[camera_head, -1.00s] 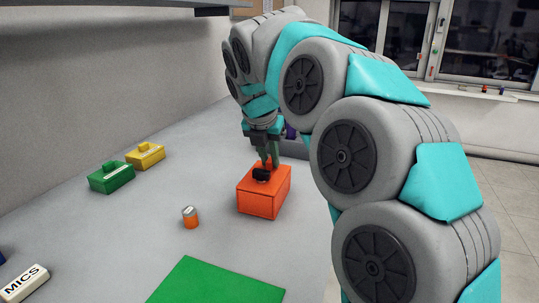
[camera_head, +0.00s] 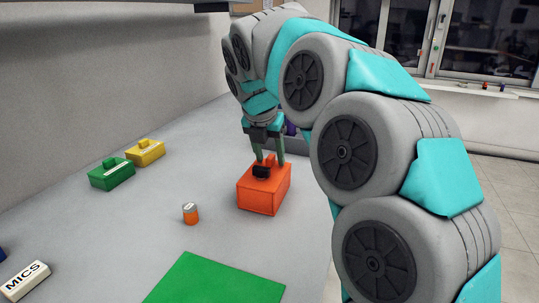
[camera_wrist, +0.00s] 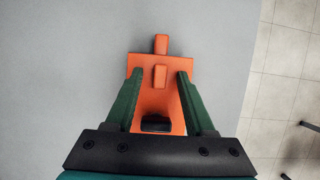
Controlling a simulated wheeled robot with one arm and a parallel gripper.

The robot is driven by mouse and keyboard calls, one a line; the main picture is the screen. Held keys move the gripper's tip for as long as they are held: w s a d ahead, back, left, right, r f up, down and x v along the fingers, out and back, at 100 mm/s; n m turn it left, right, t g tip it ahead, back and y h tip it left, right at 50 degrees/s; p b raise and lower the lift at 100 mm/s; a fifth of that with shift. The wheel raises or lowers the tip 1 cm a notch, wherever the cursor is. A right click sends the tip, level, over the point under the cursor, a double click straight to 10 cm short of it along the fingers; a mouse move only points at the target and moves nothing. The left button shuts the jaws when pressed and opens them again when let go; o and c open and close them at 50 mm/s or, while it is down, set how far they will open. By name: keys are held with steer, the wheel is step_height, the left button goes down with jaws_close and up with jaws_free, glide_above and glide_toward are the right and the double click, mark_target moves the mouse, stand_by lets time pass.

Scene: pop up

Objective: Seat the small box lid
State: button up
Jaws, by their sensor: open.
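The small orange box (camera_head: 262,195) stands on the grey table in the head view, with an orange knob on top and a black piece (camera_head: 261,171) near it. A separate lid seam is not clear. In the wrist view the orange box top (camera_wrist: 146,95) shows an orange knob (camera_wrist: 160,77) in its middle, and the black piece (camera_wrist: 155,123) lies nearer my gripper's base. Another orange part juts out beyond the far edge. My gripper (camera_head: 268,162) is open just above the box, its green fingers spread on both sides of the knob with gaps.
A green box (camera_head: 111,175) and a yellow box (camera_head: 145,153) stand at the left by the wall. A small orange can (camera_head: 190,213) stands left of the orange box.

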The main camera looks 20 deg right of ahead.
steer(key=v, duration=0.7)
steer(key=shift+r, duration=0.4)
steer(key=shift+s+a, duration=0.1)
steer(key=shift+a, duration=0.05)
